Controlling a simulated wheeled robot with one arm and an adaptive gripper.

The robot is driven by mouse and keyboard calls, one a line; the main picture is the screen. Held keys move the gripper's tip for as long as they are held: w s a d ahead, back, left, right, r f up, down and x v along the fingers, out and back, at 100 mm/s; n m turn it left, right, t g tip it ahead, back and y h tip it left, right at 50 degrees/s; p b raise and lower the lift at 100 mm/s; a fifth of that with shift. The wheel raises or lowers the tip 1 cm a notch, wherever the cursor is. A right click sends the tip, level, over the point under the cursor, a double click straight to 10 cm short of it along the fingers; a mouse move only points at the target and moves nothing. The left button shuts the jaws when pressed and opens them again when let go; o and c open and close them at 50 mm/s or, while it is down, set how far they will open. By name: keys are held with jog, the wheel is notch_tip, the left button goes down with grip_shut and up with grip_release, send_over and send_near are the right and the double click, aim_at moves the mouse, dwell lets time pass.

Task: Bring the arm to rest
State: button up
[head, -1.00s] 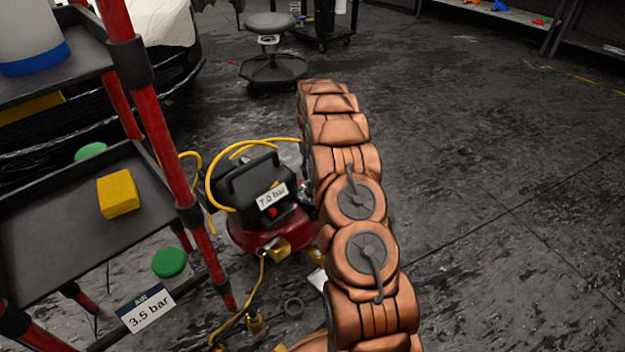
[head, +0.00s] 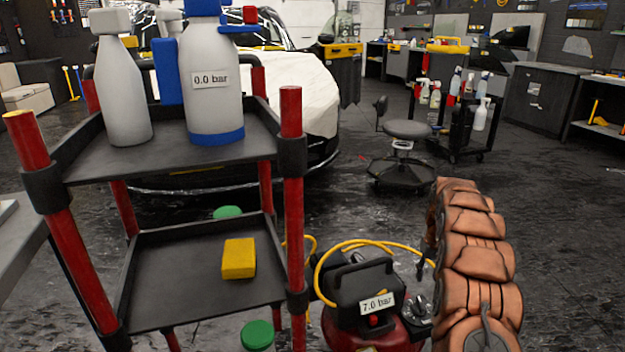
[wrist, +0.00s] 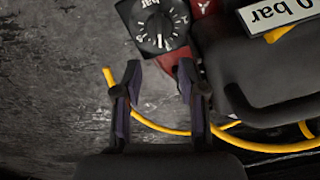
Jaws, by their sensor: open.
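My arm, in an orange-brown padded cover, stands at the lower right of the head view. My gripper (wrist: 160,84) shows in the wrist view with its two dark fingers apart and nothing between them. It is over the floor, close to the knob of the red and black compressor (wrist: 157,28). In the head view my gripper is mostly hidden behind the arm.
A cart with red posts (head: 291,130) stands at the left, holding spray bottles (head: 122,90) and a yellow block (head: 239,258). A yellow hose (wrist: 165,128) passes near my gripper. A stool (head: 402,150) stands behind. The floor at right (head: 560,220) is clear.

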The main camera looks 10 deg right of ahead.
jog(key=s+a+r+p, duration=0.5)
jog(key=a+r, duration=0.2)
jog(key=r, duration=0.3)
jog(key=s+a+r+n+p, duration=0.1)
jog(key=s+a+r+p, duration=0.45)
jog(key=r, duration=0.55)
jog(key=s+a+r+p, duration=0.45)
jog(key=a+r, duration=0.35)
jog(key=r, duration=0.2)
jog(key=s+a+r+p, duration=0.3)
jog(key=s+r+p, duration=0.2)
jog(key=s, duration=0.5)
jog(key=s+a+r+n+g+p, duration=0.1)
jog(key=s+a+r+p, duration=0.3)
jog(key=s, duration=0.6)
jog(key=s+a+r+p, duration=0.3)
jog(key=s+r+p, duration=0.4)
jog(key=s, duration=0.3)
jog(key=shift+s+a+r+g, duration=0.2)
jog(key=shift+s+r+g, duration=0.2)
jog(key=shift+r, duration=0.5)
jog(key=shift+d, duration=0.1)
